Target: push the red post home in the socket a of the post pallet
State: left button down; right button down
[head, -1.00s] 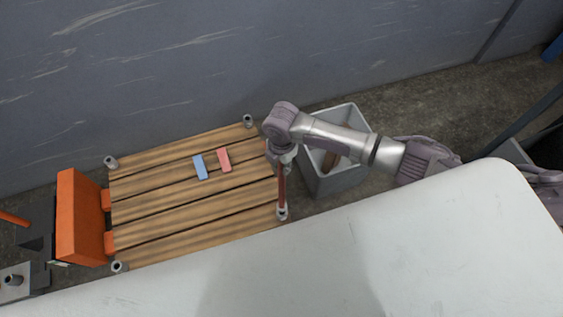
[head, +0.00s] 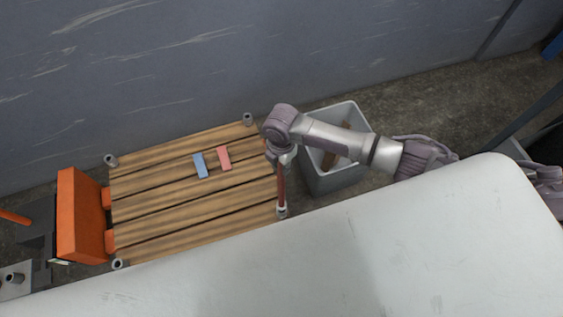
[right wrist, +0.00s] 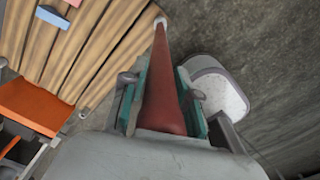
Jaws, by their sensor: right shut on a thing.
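The red post (head: 282,188) stands roughly upright at the near right corner of the wooden post pallet (head: 180,211). Its lower end meets the grey corner socket (head: 281,212); how deep it sits I cannot tell. No letter shows on the socket. My right gripper (head: 281,158) is shut on the upper part of the post. In the right wrist view the post (right wrist: 164,85) runs between the fingers to the pale socket ring (right wrist: 160,20). My left gripper is not in view.
A blue block (head: 200,167) and a pink block (head: 224,159) lie on the pallet. A grey bin (head: 335,182) with a brown piece inside stands to its right. An orange upright part (head: 80,217) adjoins its left side. A white surface (head: 400,250) fills the foreground.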

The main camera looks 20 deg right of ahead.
jog(key=shift+p, duration=0.3)
dwell(0.5)
jog(key=shift+f+b, duration=2.1)
jog(key=shift+f, duration=1.1)
dwell(2.2)
jog(key=c, duration=0.8)
grip_release()
notch_tip(320, 180, up, 12)
